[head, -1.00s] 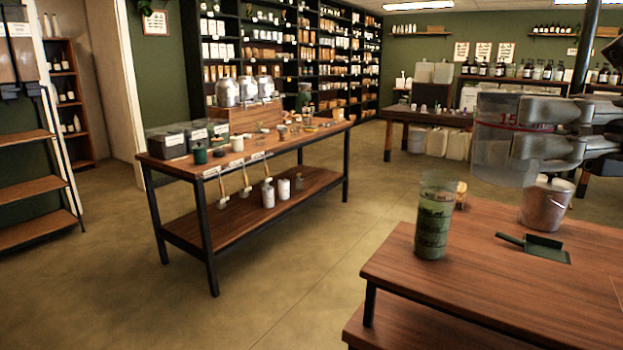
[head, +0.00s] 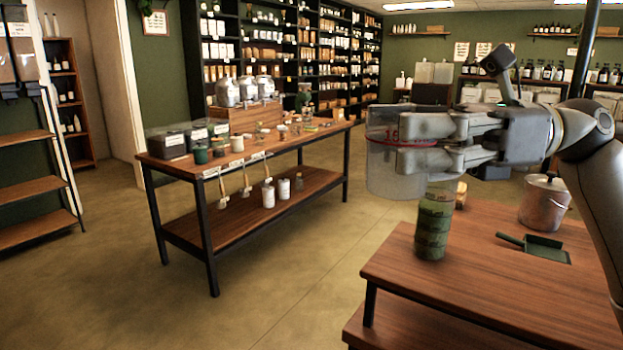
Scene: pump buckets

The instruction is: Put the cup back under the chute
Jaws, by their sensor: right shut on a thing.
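A clear cup (head: 383,172) with a red line and red digits hangs in the air at the right of centre, upright. My right gripper (head: 412,143) is shut on the cup, its fingers around the cup's side and hiding part of it. My left gripper is not in view.
The near table (head: 480,285) bears the green tins (head: 433,228), a lidded metal pail (head: 545,203) and a green scoop (head: 545,247). A long table (head: 335,128) with jars and tubs stands mid-room. Bare floor (head: 300,280) lies between the tables. Shelf steps (head: 35,182) stand below the dispenser.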

